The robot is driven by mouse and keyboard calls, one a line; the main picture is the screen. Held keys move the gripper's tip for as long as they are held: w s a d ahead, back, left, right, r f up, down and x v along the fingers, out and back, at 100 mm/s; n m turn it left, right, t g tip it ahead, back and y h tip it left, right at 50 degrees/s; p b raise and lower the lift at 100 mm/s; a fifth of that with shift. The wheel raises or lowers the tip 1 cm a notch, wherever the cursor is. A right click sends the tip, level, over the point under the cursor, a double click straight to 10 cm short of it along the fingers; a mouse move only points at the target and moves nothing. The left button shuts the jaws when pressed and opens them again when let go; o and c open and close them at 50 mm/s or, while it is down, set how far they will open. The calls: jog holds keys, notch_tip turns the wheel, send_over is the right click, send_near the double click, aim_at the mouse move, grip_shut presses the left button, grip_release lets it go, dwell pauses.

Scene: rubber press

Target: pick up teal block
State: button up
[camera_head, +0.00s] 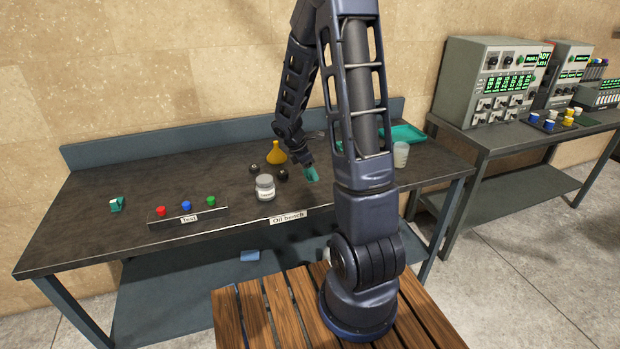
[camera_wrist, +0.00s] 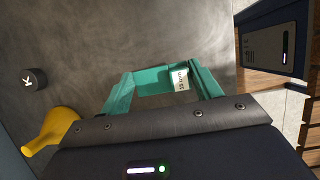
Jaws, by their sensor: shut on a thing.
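My gripper (camera_head: 311,174) is over the dark bench, right of the white-lidded jar, at the end of my arm. In the wrist view my gripper (camera_wrist: 163,82) has two teal fingers, shut on a teal block (camera_wrist: 153,81) with a white label that seems to read 15 mm. The block spans the gap between the fingertips. In the head view it cannot be told apart from the fingers. Whether it touches the bench is unclear. Another small teal block (camera_head: 116,205) with a white face sits at the bench's left.
The bench (camera_head: 95,178) also bears a jar (camera_head: 265,188), a yellow funnel (camera_head: 277,153), dark round knobs (camera_head: 282,174), and a panel (camera_head: 188,218) with red, blue and green buttons. A teal tray (camera_head: 404,134) and a pale cup (camera_head: 401,155) are at the right. The left bench is mostly clear.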

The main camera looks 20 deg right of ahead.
notch_tip(320, 180, up, 16)
dwell(0.3)
jog(key=w+a+n+t, duration=0.1)
jog(key=w+a, duration=0.3)
jog(key=a, duration=0.4)
jog(key=w+a+r+n, duration=0.1)
jog(key=w+a+n, duration=0.1)
jog(key=w+a, duration=0.45)
jog(key=w+a+n+t, duration=0.1)
jog(key=w+a, duration=0.2)
jog(key=a, duration=0.7)
jog(key=s+a+f+n+t+y, duration=0.15)
jog(key=a+n, duration=0.35)
jog(key=a, duration=2.6)
jog(key=f, duration=1.9)
jog(key=shift+s+a+f, duration=0.1)
jog(key=shift+a+f, duration=0.15)
jog(key=shift+f, duration=0.15)
